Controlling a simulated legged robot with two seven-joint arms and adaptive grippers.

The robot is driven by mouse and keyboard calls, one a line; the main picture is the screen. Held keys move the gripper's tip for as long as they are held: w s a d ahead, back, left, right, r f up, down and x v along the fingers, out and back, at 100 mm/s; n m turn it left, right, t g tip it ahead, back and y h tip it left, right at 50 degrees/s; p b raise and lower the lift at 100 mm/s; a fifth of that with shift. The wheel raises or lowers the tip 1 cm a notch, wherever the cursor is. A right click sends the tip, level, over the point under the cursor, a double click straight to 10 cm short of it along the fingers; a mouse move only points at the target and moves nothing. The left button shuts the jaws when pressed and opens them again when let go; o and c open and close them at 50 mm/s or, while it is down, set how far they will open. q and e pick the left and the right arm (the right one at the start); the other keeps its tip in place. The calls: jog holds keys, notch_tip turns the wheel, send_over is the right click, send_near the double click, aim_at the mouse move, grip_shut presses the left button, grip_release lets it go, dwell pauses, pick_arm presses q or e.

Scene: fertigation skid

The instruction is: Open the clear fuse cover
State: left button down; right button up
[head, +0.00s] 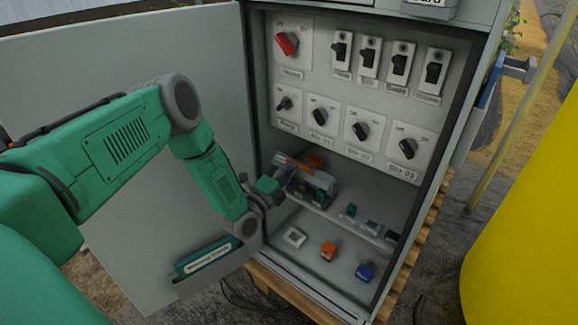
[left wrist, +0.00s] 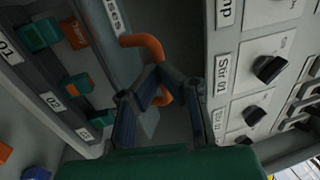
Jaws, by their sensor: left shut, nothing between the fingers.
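My left gripper (head: 318,183) reaches into the lower part of the open cabinet, at the fuse shelf. In the left wrist view its dark fingers (left wrist: 158,74) are bent together at the tips, with nothing held between them. A bent orange handle (left wrist: 143,42) passes right by the fingertips, partly hidden behind them; I cannot tell if they touch. The handle also shows as an orange bar (head: 290,162) above the gripper in the head view. The clear fuse cover itself is hard to make out, and the gripper hides much of that spot. My right gripper is not in view.
The switch panel (head: 345,90) with several knobs stands just above the gripper. The cabinet door (head: 60,75) is swung open at left, with a document pocket (head: 208,262). Small blocks, including an orange one (head: 328,251) and a blue one (head: 365,270), sit on the cabinet floor.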

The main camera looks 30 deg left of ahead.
aim_at(297, 171)
pick_arm(q)
jog(key=w+r+g+p, duration=0.1)
jog(key=p, duration=0.2)
jog(key=w+r+g+p, duration=0.2)
jog(key=p, duration=0.1)
jog(key=shift+d+r+p, duration=0.2)
jog(key=shift+r+p, duration=0.05)
jog(key=shift+p, duration=0.15)
jog(key=shift+w+r+g+p, duration=0.15)
jog(key=shift+w+g+p, duration=0.2)
jog(key=shift+w+g, duration=0.25)
jog(key=shift+w, duration=0.6)
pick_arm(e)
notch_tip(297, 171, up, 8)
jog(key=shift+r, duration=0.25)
